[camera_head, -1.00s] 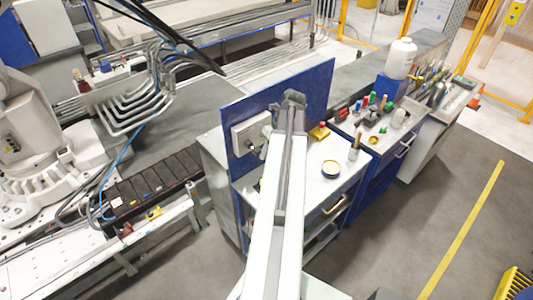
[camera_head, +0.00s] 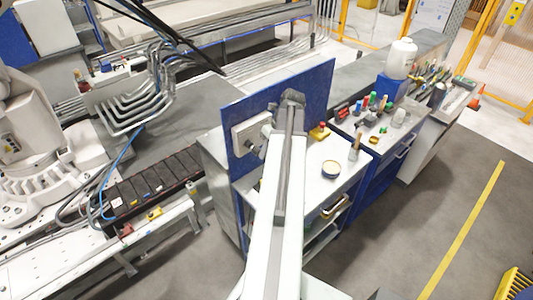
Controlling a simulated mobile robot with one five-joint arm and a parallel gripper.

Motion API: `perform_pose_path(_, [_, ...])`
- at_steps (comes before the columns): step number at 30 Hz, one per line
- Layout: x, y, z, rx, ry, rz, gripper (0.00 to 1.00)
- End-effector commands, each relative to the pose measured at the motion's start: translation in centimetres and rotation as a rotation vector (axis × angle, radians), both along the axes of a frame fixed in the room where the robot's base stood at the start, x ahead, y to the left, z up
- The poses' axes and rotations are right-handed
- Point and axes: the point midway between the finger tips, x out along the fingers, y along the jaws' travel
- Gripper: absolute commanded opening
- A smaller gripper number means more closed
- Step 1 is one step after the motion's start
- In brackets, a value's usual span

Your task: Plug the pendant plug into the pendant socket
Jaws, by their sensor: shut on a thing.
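A pale square box, which looks like the pendant socket (camera_head: 249,133), is fixed to the upright blue panel (camera_head: 310,88) on the workbench. My arm reaches up the middle of the picture, and its far end stands in front of the panel. A small part of my gripper (camera_head: 267,133) shows between the arm and the box, close to the box's right side. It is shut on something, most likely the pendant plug. The plug itself is too small and too hidden to make out. I cannot tell whether it touches the socket.
A second blue bench (camera_head: 375,180) with bottles and tools stands to the right. A conveyor with dark modules (camera_head: 150,187) lies to the left.

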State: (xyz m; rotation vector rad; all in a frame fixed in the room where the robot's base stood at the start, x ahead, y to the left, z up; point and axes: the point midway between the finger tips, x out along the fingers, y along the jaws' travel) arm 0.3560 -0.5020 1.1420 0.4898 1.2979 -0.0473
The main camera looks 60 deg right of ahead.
Motion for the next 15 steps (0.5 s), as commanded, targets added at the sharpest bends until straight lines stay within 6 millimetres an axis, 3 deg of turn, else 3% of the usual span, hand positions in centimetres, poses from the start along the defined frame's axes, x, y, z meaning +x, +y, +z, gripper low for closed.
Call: perform_pose_path(15, [1.3, -0.4, 0.0, 0.000, 0.000, 0.001, 0.00])
